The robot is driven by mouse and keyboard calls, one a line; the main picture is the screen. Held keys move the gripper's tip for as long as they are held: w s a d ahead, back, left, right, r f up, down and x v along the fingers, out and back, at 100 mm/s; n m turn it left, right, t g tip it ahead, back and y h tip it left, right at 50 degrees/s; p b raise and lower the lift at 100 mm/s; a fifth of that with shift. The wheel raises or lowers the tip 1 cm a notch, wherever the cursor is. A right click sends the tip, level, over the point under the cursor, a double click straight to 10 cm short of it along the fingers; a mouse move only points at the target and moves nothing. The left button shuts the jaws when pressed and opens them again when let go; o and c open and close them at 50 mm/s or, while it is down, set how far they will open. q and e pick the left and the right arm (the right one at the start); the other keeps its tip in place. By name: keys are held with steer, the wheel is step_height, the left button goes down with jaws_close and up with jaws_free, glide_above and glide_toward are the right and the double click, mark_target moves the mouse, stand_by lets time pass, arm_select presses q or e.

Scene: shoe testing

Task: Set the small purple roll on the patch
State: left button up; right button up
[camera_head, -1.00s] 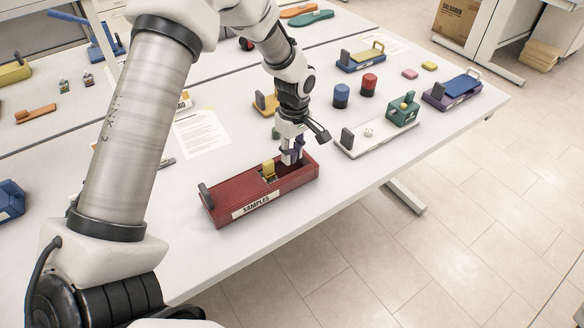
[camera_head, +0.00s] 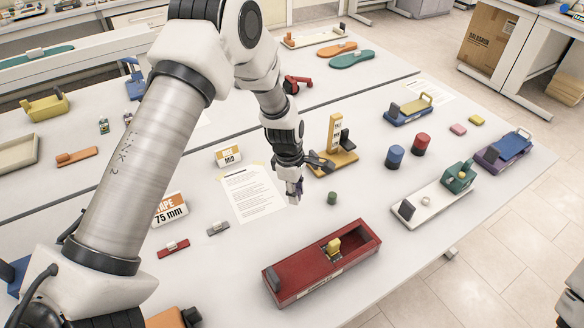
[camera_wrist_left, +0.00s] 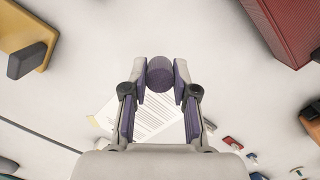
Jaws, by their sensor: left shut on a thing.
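The small purple roll (camera_wrist_left: 160,74) is a short dark purple cylinder between the pads of my left gripper (camera_wrist_left: 160,80) in the left wrist view. The left gripper (camera_head: 294,191) is shut on it, above the white table near the right edge of a printed sheet (camera_head: 250,195). In the head view the roll is mostly hidden by the fingers. No thing in view can be clearly told as the patch. My right gripper does not show.
The red samples box (camera_head: 290,275) with a yellow block (camera_head: 334,247) in it stands at the front. A small green cylinder (camera_head: 332,198) and a yellow stand (camera_head: 337,160) are right of the gripper. Blue (camera_head: 394,157) and red (camera_head: 421,144) cylinders stand farther right.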

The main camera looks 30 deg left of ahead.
arm_select(q)
steer(key=shift+s+d+r, duration=0.1)
steer(key=shift+s+d, duration=0.2)
steer(key=shift+d, duration=0.1)
steer(key=shift+w, duration=0.1)
steer(key=shift+a, duration=0.15)
steer(key=f+b, duration=0.1)
steer(key=f, duration=0.1)
steer(key=f+b, duration=0.1)
steer(key=f, duration=0.2)
steer(key=shift+d+f+b, duration=0.2)
steer(key=shift+f+b, duration=0.05)
steer(key=shift+b, duration=0.15)
steer(key=shift+f, duration=0.3)
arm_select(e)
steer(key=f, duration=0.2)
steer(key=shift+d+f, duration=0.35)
arm_select(q)
steer(key=shift+r, duration=0.1)
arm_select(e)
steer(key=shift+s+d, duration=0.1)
